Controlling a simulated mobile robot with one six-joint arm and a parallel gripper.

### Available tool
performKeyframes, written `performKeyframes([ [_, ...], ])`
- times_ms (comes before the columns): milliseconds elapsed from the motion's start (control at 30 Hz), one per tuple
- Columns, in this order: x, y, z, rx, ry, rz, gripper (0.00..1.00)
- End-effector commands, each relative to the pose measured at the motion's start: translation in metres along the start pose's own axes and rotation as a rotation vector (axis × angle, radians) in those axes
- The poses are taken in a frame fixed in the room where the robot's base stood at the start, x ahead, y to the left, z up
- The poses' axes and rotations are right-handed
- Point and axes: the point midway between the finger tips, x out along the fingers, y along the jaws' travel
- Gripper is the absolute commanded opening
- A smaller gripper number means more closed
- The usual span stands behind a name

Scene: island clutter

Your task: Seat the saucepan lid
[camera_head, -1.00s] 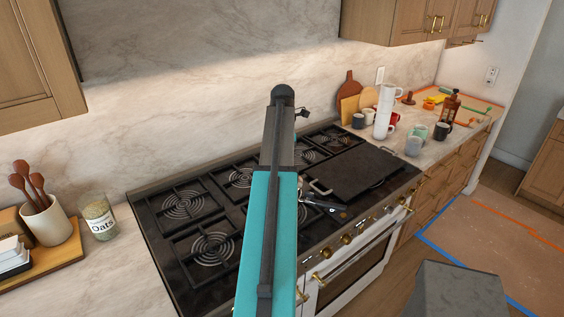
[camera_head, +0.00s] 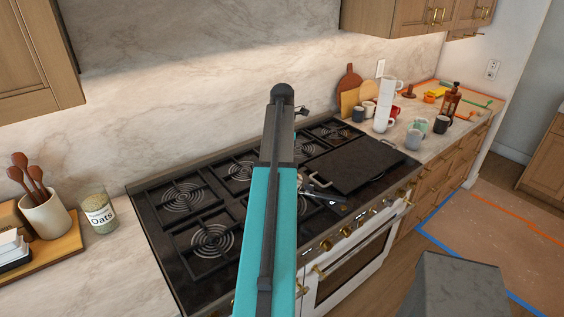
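No saucepan lid can be made out. A dark handle-like piece (camera_head: 328,195) with a bright silver part at its left end juts out from behind my arm over the front of the stove (camera_head: 178,250). It may be the saucepan's handle; the rest is hidden behind my arm, so I cannot tell. My teal and dark arm rises through the middle of the picture and covers the stove's centre. My gripper is not seen.
A dark griddle plate (camera_head: 352,167) with end handles covers the right burners; the left burners are bare. Several mugs, a white stack (camera_head: 383,108) and a French press (camera_head: 451,100) crowd the right counter. An oats jar (camera_head: 98,210) and utensil crock (camera_head: 46,213) stand left.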

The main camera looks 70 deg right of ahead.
Motion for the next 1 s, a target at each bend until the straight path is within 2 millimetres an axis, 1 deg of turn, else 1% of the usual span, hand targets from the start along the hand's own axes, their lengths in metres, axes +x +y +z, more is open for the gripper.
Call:
performKeyframes([
  [433, 0.0056, 0.0002, -0.001, -0.001, 0.0, 0.0, 0.0],
  [1000, 0.0049, 0.0, -0.0006, -0.001, 0.0, 0.0, 0.0],
])
